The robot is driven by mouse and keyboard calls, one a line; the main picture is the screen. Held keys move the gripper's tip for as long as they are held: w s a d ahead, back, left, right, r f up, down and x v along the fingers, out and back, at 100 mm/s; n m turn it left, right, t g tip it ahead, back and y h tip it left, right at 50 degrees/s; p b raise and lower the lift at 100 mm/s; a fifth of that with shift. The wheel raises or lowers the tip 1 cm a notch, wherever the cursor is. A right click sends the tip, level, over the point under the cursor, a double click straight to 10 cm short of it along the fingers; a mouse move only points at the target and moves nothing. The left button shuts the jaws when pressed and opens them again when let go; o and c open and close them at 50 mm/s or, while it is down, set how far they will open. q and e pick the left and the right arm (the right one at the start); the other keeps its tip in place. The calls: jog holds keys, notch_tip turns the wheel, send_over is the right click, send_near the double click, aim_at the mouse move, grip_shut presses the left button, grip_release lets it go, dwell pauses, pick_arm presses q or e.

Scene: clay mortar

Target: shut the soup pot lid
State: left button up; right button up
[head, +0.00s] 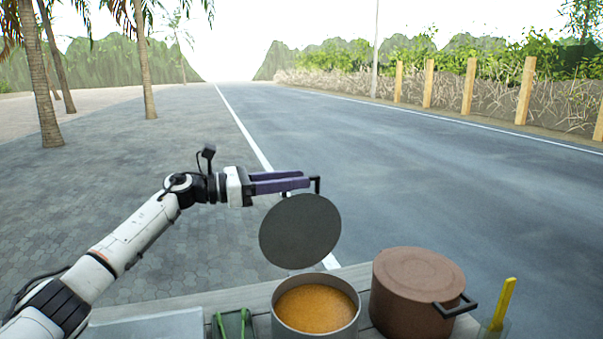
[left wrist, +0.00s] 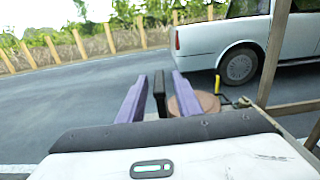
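The soup pot (head: 359,311) is a grey pot of orange soup on the table at the bottom of the head view. Its round dark grey lid (head: 300,231) stands raised and steeply tilted above the pot's back rim. A black handle (head: 317,184) is at the lid's top. My left gripper (head: 290,181) has two purple fingers reaching right to this handle. In the left wrist view the fingers (left wrist: 159,82) are apart, with a dark upright part (left wrist: 160,95) between them and narrow gaps on both sides. My right gripper is not in view.
A brown lidded pot (head: 418,275) with a black handle stands right of the soup pot. A yellow-handled utensil (head: 503,305) is farther right, and a dark green tray (head: 233,324) is left. A pale car (left wrist: 235,40) shows in the left wrist view.

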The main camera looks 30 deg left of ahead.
pick_arm(q)
jog(key=shift+x, duration=0.9)
jog(key=shift+w+d, duration=0.1)
jog(key=shift+w, duration=0.05)
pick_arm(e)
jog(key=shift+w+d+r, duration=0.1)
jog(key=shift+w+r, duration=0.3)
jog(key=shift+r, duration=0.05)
pick_arm(q)
jog(key=shift+c, duration=0.2)
grip_shut()
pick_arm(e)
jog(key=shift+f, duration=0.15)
